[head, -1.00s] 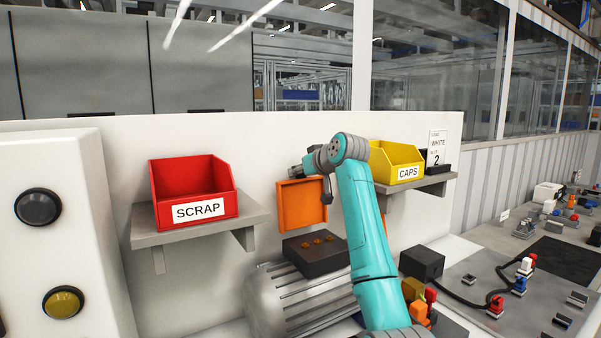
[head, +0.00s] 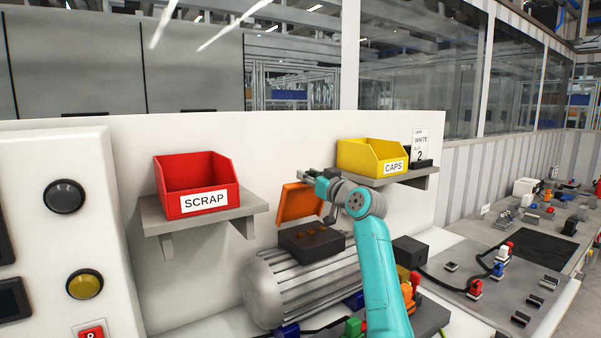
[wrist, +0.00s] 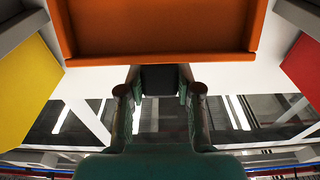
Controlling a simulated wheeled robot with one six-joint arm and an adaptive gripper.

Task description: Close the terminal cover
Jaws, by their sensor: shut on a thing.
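The orange terminal cover (head: 298,203) stands raised and tilted at the back of the dark terminal box (head: 311,243), which sits on the grey ribbed motor (head: 300,288). The box is open, with several small orange-brown terminals on top. My gripper (head: 309,177) is at the cover's upper edge, with my arm reaching in from the right. In the wrist view the cover (wrist: 160,28) fills the top middle, its inner side and rim showing. My gripper (wrist: 160,80) is shut on a dark tab at the cover's edge.
A red SCRAP bin (head: 195,184) stands on a shelf at left, and a yellow CAPS bin (head: 370,157) on a shelf at right. A white panel with buttons (head: 65,225) is at far left. Cables and coloured connectors lie on the right bench.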

